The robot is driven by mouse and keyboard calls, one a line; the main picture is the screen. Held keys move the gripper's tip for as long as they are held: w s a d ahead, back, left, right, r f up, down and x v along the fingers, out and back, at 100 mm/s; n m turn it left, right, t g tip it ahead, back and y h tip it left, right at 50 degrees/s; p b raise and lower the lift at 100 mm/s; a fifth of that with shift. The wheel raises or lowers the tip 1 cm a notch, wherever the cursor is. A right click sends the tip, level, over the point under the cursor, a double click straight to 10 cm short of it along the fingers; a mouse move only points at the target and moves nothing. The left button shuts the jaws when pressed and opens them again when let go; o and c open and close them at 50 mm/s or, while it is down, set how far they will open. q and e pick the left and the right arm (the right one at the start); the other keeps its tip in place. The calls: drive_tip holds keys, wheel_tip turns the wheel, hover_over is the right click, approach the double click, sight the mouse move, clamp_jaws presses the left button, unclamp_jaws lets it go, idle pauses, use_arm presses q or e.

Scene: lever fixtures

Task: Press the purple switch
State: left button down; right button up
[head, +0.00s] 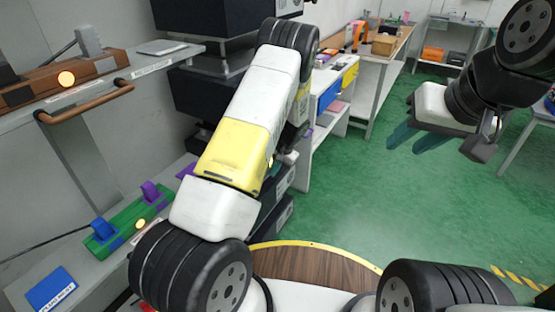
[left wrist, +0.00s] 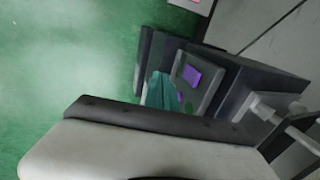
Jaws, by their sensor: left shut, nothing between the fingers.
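In the left wrist view, a purple square switch (left wrist: 192,75) sits on a light grey plate on a dark box. My left gripper (left wrist: 160,90) shows teal fingertips, shut and empty, close beside that plate. I cannot tell whether they touch it. In the head view my left forearm hides most of this gripper and what lies behind it. A purple lever (head: 153,191) stands on a green fixture (head: 128,222) on the lower left shelf, beside a blue lever (head: 103,229). My right gripper (head: 418,137) hangs open and empty above the green floor.
A brown fixture (head: 62,78) with a grey lever and lit lamp sits on the upper left shelf, above a brown rail handle (head: 85,103). A blue plate (head: 51,289) lies on the lower shelf. Workbenches (head: 375,55) stand behind. Floor at right centre is clear.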

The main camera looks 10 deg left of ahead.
use_arm(q)
drive_tip(key=d+r, duration=0.2)
drive_tip(key=r, duration=0.1)
drive_tip(key=s+d+r, duration=0.1)
drive_tip(key=r, duration=0.1)
drive_tip(key=s+r+n+t+h, duration=0.1)
drive_tip(key=s+r, duration=0.3)
drive_tip(key=r, duration=0.5)
drive_tip(key=s+a+r+n+h, duration=0.15)
drive_tip(key=s+r, duration=0.25)
drive_tip(key=r, duration=0.4)
drive_tip(key=s+r+t+h, duration=0.1)
drive_tip(key=s+r+h, duration=0.1)
drive_tip(key=s+r, duration=0.5)
drive_tip(key=s+r+t, duration=0.1)
drive_tip(key=s+r, duration=0.4)
drive_tip(key=s, duration=0.3)
drive_tip(key=s+d+r+t+h, duration=0.1)
drive_tip(key=s+r+t, duration=0.1)
drive_tip(key=s+r, duration=0.4)
drive_tip(key=s+n, duration=0.1)
drive_tip(key=s, duration=0.2)
drive_tip(key=shift+a, duration=0.1)
